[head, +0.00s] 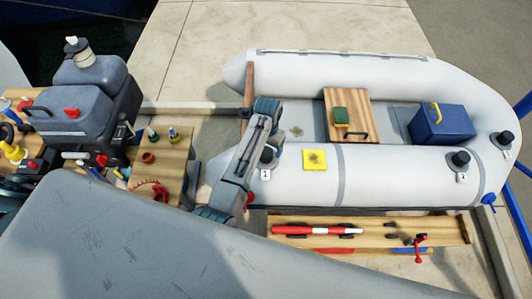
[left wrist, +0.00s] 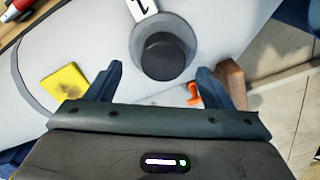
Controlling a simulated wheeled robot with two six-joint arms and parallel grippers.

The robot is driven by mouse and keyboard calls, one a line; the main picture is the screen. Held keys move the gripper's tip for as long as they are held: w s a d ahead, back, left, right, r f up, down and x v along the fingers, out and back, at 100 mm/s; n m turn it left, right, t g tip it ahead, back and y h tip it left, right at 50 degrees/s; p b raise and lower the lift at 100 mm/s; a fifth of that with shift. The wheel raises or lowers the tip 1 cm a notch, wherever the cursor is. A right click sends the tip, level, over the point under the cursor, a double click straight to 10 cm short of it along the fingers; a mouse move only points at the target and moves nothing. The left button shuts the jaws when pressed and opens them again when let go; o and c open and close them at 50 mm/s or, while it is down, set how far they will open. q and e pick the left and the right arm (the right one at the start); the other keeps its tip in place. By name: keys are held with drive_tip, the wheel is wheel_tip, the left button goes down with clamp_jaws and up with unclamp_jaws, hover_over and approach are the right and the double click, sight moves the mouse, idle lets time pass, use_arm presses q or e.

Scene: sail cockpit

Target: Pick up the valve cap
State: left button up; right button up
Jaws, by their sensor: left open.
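A black round valve cap (head: 268,155) sits on a grey round base on the inflatable boat's near tube, above a white tag marked 1. In the left wrist view the same cap (left wrist: 164,55) shows just beyond and between the two fingertips, with a visible gap on each side. My left gripper (left wrist: 160,70) is open and empty, facing the cap. In the head view my left gripper (head: 273,140) is beside the cap and partly covers it. Two more black caps sit on the boat: one (head: 460,159) by tag 2, one (head: 505,138) farther right. My right gripper is not in view.
A yellow patch (head: 315,160) lies on the tube right of the cap. A small orange part (left wrist: 194,94) is near one finger. A wooden board (head: 430,229) with a red-and-white tool runs in front of the boat. An outboard motor (head: 80,105) stands at left.

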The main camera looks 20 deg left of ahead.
sight(266, 155)
use_arm(q)
drive_tip(key=shift+w+a+f+p, duration=0.15)
drive_tip(key=shift+f+p, duration=0.25)
drive_tip(key=shift+f, duration=1.55)
drive_tip(key=c, duration=1)
drive_tip(key=shift+c, duration=0.2)
drive_tip(key=shift+r, duration=0.1)
